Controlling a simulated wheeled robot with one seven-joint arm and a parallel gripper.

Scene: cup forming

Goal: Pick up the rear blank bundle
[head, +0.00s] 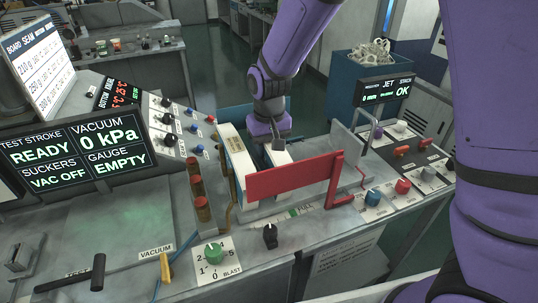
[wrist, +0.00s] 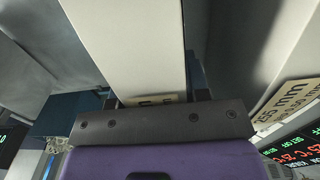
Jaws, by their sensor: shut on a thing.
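My gripper (head: 277,146) reaches down behind the red bar at the middle of the console, and its fingers are mostly hidden in the head view. In the wrist view my gripper (wrist: 155,101) is shut on a white blank bundle (wrist: 130,40), with a finger at each side. A small printed label shows at the bundle's near end. In the head view a white blank bundle (head: 275,156) shows just under the gripper, its lower part hidden by the red bar. I cannot tell whether it touches its support.
The red bar (head: 290,180) stands in front of the gripper. A pale labelled block (head: 238,158) stands close on its left. Rust-coloured posts (head: 201,205), a green knob (head: 212,252) and a black knob (head: 270,236) are near. A blue bin (head: 357,85) stands behind.

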